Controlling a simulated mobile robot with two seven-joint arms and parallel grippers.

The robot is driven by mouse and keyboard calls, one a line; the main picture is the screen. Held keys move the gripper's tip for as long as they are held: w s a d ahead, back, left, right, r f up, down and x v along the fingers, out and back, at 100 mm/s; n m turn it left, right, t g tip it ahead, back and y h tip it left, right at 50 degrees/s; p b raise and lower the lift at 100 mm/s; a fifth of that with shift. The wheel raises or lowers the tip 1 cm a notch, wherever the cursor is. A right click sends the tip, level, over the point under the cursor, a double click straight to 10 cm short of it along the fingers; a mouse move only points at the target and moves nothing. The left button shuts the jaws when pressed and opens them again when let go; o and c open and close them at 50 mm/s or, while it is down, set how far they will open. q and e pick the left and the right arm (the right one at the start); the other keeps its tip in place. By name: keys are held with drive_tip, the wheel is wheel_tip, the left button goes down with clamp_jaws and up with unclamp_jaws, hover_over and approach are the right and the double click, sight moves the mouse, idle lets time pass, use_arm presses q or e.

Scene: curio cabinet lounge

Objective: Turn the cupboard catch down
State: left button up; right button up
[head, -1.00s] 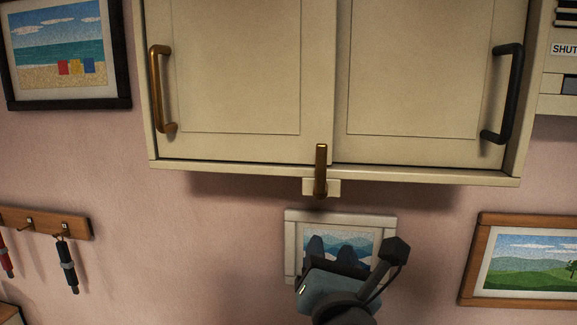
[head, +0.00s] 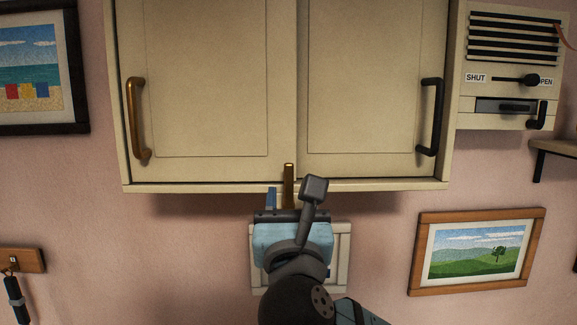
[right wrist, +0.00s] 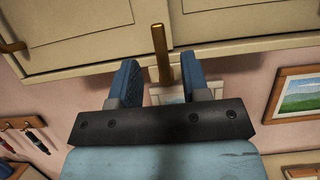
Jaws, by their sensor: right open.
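The cupboard catch (head: 289,180) is a brass bar standing upright at the bottom edge of the cream cupboard (head: 210,80), where the two doors meet. In the right wrist view the catch (right wrist: 160,48) shows between the two blue fingers, closer to the right one. My right gripper (head: 284,200) is open and empty, just below and in front of the catch. In the right wrist view the gripper (right wrist: 159,72) points up at the cupboard's lower edge. I cannot tell whether a finger touches the catch. The catch's lower end and mount are partly hidden by my gripper. My left gripper is out of view.
The doors have a brass handle (head: 134,118) at left and a black handle (head: 431,115) at right. A vent panel with a slider (head: 515,79) hangs on the right. A pale-framed picture (head: 342,260) is behind my gripper. A landscape picture (head: 477,252) hangs lower right.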

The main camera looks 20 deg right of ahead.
sight(289, 177)
drive_tip(key=p+x, duration=0.1)
drive_tip(key=x, duration=0.5)
drive_tip(key=shift+w+d+p, duration=0.1)
drive_tip(key=shift+w+p, duration=0.15)
drive_tip(key=shift+p, duration=0.05)
clamp_jaws()
